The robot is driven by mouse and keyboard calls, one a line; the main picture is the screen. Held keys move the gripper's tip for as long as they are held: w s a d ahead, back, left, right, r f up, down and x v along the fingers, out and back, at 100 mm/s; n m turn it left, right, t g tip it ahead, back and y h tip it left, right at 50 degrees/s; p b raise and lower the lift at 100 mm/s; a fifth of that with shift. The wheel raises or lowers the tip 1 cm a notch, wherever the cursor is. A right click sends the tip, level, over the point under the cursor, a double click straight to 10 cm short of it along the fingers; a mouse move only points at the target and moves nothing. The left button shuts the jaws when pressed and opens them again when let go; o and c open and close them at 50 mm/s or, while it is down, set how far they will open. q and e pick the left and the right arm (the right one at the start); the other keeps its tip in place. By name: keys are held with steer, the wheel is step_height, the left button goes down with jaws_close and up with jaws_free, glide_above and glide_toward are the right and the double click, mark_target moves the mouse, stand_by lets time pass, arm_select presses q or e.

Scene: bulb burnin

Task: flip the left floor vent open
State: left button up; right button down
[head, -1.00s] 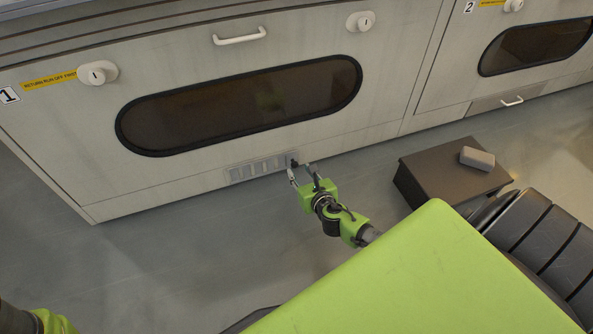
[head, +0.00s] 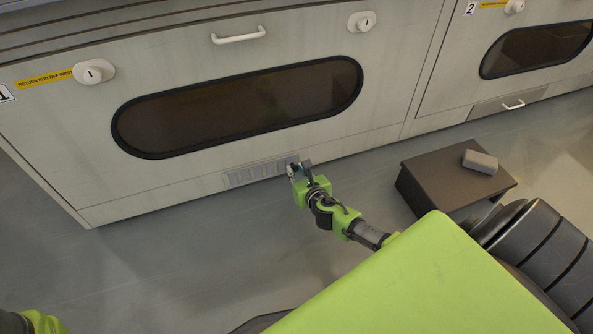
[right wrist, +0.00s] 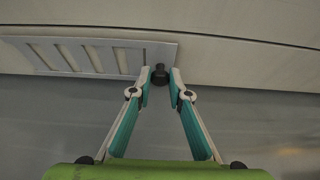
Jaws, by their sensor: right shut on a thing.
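The left floor vent (head: 255,173) is a grey slatted panel low on the front of cabinet 1. It looks flush with the cabinet face. In the right wrist view the vent (right wrist: 95,56) fills the upper left, with a small black knob (right wrist: 160,75) at its right end. My right gripper (head: 299,168) is at that right end, and its fingertips (right wrist: 160,78) are shut on the knob from both sides. In the head view the fingers mostly hide the knob. My left gripper is out of view; only a green part of my left arm shows at the bottom left.
A dark low box (head: 445,178) with a grey block (head: 480,161) on it stands right of my right arm. Cabinet 2 has a lower panel with a white handle (head: 513,105). The floor (head: 160,240) left of my right gripper is clear.

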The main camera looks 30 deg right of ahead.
steer(key=shift+w+a+r+p, duration=0.1)
steer(key=shift+w+a+p, duration=0.1)
steer(key=shift+a, duration=0.4)
steer(key=shift+w+a+p, duration=0.1)
steer(key=shift+a+p, duration=0.05)
steer(key=shift+a, duration=0.55)
steer(key=c, duration=1.9)
jaws_free()
steer(key=shift+s, duration=0.1)
steer(key=v, duration=1.1)
steer(key=shift+s+a, duration=0.1)
steer(key=shift+s, duration=0.25)
